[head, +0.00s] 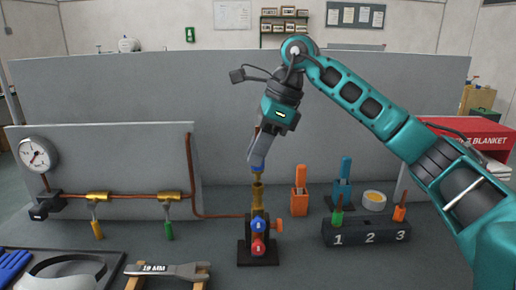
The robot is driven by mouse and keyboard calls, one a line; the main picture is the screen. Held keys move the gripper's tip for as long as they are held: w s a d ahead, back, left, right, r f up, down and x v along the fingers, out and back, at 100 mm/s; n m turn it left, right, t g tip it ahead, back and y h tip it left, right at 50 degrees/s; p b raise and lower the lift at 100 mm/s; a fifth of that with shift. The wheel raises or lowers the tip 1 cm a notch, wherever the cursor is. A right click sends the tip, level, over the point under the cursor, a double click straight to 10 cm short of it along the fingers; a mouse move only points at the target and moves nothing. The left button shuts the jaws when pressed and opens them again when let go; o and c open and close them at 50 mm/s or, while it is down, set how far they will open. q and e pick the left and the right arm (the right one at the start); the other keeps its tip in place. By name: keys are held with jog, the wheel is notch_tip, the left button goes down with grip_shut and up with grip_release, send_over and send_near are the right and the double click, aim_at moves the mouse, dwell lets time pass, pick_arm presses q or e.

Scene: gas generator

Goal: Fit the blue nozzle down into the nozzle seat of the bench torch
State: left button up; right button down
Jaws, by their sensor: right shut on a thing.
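My right gripper (258,158) comes down from above, its fingers pointing at the bench torch. It is shut on the blue nozzle (257,169), of which only a small blue and brass part shows below the fingers. The bench torch (258,225) stands upright on a dark square base, with red and blue knobs in front. Its brass nozzle seat (258,193) is at the top, directly below the nozzle in the picture. Nozzle and seat look very close; I cannot tell whether they touch. My left gripper is not in view.
A numbered block (366,233) at right holds a green nozzle at 1 and an orange one at 3. Orange (299,201) and blue (342,190) holders stand behind. A copper pipe (190,170) runs left of the torch. A wrench (166,271) lies in front.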

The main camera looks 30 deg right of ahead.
jog(key=shift+f+b, duration=0.3)
jog(key=shift+f, duration=0.25)
jog(key=shift+f+b, duration=0.6)
jog(key=shift+f, duration=0.45)
jog(key=c, duration=0.9)
grip_release()
jog(key=shift+o, duration=0.2)
jog(key=shift+r, duration=0.1)
jog(key=p+v, duration=0.1)
jog(key=v, duration=1.1)
jog(key=shift+r+p, duration=0.35)
jog(key=shift+s+d, duration=0.1)
jog(key=shift+s, duration=0.05)
